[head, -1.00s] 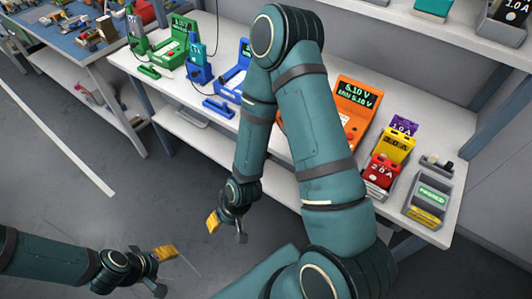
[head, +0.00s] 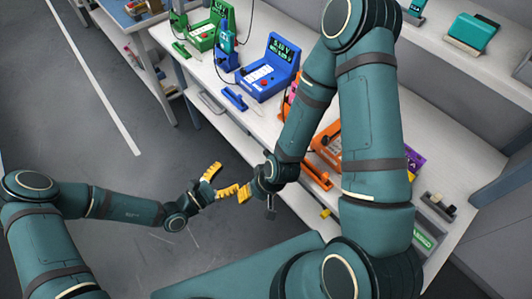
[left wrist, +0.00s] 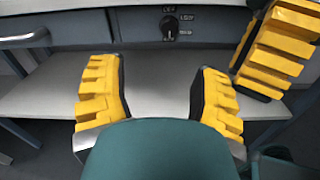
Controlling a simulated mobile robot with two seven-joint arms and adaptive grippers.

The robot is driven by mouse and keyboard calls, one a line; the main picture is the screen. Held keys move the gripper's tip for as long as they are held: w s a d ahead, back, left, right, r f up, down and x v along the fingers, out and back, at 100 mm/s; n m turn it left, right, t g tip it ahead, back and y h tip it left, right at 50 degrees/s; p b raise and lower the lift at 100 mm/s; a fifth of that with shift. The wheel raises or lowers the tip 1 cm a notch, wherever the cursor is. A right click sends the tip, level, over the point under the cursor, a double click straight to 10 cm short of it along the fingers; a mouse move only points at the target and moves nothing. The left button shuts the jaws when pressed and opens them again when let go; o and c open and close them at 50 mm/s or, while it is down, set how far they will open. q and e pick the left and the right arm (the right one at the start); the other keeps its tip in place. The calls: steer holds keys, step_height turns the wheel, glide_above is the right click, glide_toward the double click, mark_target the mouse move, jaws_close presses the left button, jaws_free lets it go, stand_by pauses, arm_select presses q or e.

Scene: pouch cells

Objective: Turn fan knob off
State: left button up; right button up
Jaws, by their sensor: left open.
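The fan knob (left wrist: 169,26) is a small dark round knob on the grey front panel under the bench top, at the top middle of the left wrist view. Small labels stand above and to the right of it; I cannot tell where it points. In the head view I cannot make it out. My left gripper (head: 219,181) is open and empty, and its two yellow ridged fingers (left wrist: 160,82) sit either side of the view below the knob, apart from it. My right gripper (head: 257,196) is close beside it; its yellow pad (left wrist: 275,48) shows at upper right.
The white bench (head: 205,73) holds a blue meter unit (head: 268,72), a green one (head: 212,27) and an orange one partly hidden by my right arm. A drawer handle (left wrist: 22,38) is left of the knob. Open floor (head: 80,150) lies at left.

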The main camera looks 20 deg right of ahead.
mark_target(266, 155)
arm_select(q)
steer(key=x, duration=0.4)
steer(key=s+b+x, duration=0.1)
steer(key=x, duration=0.4)
steer(key=b+x, duration=0.1)
steer(key=x, duration=0.4)
steer(key=shift+s+d, duration=0.2)
steer(key=shift+d, duration=0.05)
arm_select(e)
steer(key=f, duration=0.2)
steer(key=shift+s+d+f+m, duration=0.15)
steer(key=shift+s+f+m, duration=0.05)
steer(key=shift+f+m, duration=0.15)
arm_select(q)
steer(key=shift+c, duration=0.2)
jaws_close()
